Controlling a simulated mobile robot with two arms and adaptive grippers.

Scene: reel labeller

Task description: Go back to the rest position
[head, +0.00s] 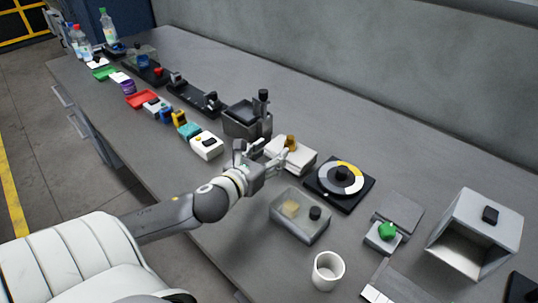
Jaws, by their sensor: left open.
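My left gripper (272,160) reaches in from the left over the middle of the long grey bench (236,262). It is open, with its fingers pointing right. Its fingertips are close to a white box (298,161) with a brown knob on top; I cannot tell whether they touch it. Nothing shows between the fingers. My right gripper is not in view.
A clear bin (300,216), a white cup (328,271) and a black reel unit (339,184) stand near the arm. A green-buttoned device (384,236) and grey open box (474,232) are at right. Small items and bottles (108,27) line the far left.

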